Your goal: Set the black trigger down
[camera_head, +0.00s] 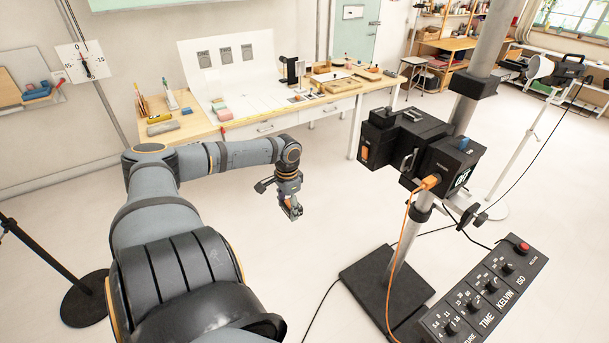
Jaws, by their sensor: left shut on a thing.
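My left arm comes in from the lower left and ends in my left gripper (292,211), which points down over open floor in front of the table. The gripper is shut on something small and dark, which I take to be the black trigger. The fingers hide most of it, and its shape is too small to make out. The gripper is apart from the table (270,126) and from the black stand-mounted equipment (412,142) on the right. My right gripper is not in view.
The table holds several small blocks, a white sheet and a tray (331,76). A control panel (487,293) with knobs and a red button is at the lower right. An orange cable (408,223) hangs from the equipment. Pale floor between the table and the stand is clear.

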